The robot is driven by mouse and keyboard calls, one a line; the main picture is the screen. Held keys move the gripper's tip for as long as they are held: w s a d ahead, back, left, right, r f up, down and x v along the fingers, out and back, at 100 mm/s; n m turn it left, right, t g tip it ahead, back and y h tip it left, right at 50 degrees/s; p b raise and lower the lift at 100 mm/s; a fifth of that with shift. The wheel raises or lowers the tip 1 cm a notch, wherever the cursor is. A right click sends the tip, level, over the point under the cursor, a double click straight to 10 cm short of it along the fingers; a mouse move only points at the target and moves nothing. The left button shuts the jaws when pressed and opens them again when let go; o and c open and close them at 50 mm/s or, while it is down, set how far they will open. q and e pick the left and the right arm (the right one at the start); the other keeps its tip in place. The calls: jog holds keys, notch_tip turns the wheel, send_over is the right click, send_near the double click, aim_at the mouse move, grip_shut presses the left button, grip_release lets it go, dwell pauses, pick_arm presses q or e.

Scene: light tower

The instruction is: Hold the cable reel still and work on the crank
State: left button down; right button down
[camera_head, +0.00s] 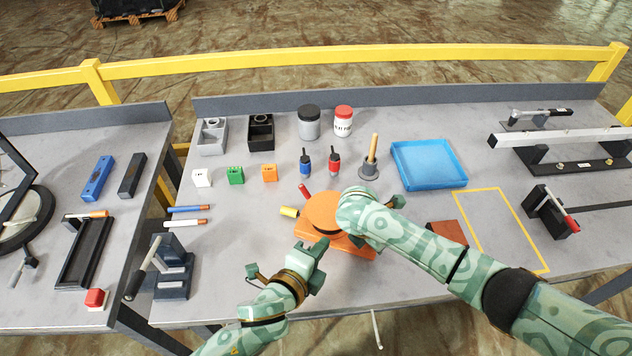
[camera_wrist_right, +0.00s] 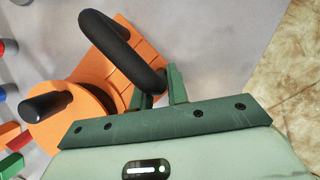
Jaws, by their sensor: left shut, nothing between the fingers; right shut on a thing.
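The orange cable reel (camera_head: 322,212) stands on an orange base (camera_head: 340,246) near the middle of the table's front part. In the right wrist view, the reel's round drum (camera_wrist_right: 75,118) carries a black crank knob (camera_wrist_right: 48,104). A curved black handle bar (camera_wrist_right: 120,48) rises from the base. My right gripper (camera_wrist_right: 160,86) is shut on the near end of that bar; in the head view its hand covers the right side of the reel. My left gripper (camera_head: 312,247) is shut and empty, just in front of the base's left part. The knob cannot be made out in the head view.
A yellow-ended tool (camera_head: 289,212) and a red-ended one (camera_head: 303,191) lie close to the reel's left. A blue tray (camera_head: 430,164) and a brown block (camera_head: 447,231) are to the right. A black clamp fixture (camera_head: 172,272) stands at front left.

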jog(key=shift+a+f, duration=0.1)
jog(key=c, duration=1.3)
grip_release()
